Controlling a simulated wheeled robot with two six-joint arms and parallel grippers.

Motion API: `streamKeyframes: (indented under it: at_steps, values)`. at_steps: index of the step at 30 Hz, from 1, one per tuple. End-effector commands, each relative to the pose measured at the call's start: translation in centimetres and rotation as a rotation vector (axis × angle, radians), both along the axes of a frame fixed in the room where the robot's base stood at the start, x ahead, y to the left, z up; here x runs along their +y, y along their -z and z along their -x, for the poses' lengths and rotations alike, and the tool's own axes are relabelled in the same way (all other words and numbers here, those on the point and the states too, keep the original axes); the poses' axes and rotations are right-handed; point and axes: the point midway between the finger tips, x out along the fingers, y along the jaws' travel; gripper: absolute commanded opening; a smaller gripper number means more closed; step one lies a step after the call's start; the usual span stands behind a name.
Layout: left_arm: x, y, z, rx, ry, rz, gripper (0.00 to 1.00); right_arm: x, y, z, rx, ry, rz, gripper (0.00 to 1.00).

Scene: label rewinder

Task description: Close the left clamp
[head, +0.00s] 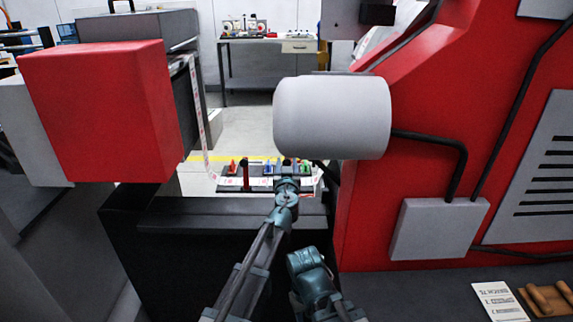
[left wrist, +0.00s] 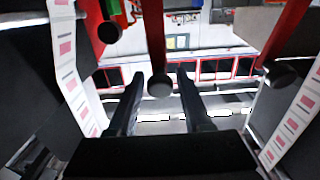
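My left gripper (head: 288,172) reaches forward over the black machine bed in the head view, close to a row of small coloured handles. In the left wrist view its two dark fingers (left wrist: 160,103) are spread apart and hold nothing. A red lever (left wrist: 153,35) with a dark round knob end shows between the fingers in that view; I see no contact. Two more red levers with dark knobs show, one at upper left (left wrist: 94,22) and one at right (left wrist: 285,42). I cannot tell which one is the left clamp, or its state.
A red box-shaped housing (head: 105,110) stands at left and a large red machine body (head: 440,100) at right. A pale roller (head: 332,117) juts out above my left gripper. A printed label strip (head: 200,110) hangs at left. A bench (head: 268,40) stands far behind.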

Motion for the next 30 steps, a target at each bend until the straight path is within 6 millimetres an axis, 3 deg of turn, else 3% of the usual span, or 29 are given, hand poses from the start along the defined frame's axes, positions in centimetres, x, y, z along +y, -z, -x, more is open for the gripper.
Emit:
streamKeyframes:
  at_steps: [1, 8, 30]
  values:
    - [0.01, 0.00, 0.01, 0.000, 0.000, 0.000, 0.39, 0.00, 0.00, 0.00, 0.000, 0.000, 0.000, 0.50]
    - [0.01, 0.00, 0.01, 0.000, 0.000, 0.000, 0.00, 0.00, 0.00, 0.00, 0.000, 0.000, 0.000, 0.50]
    - [0.01, 0.00, 0.02, 0.000, 0.000, 0.000, 0.00, 0.00, 0.00, 0.00, 0.000, 0.000, 0.000, 0.50]
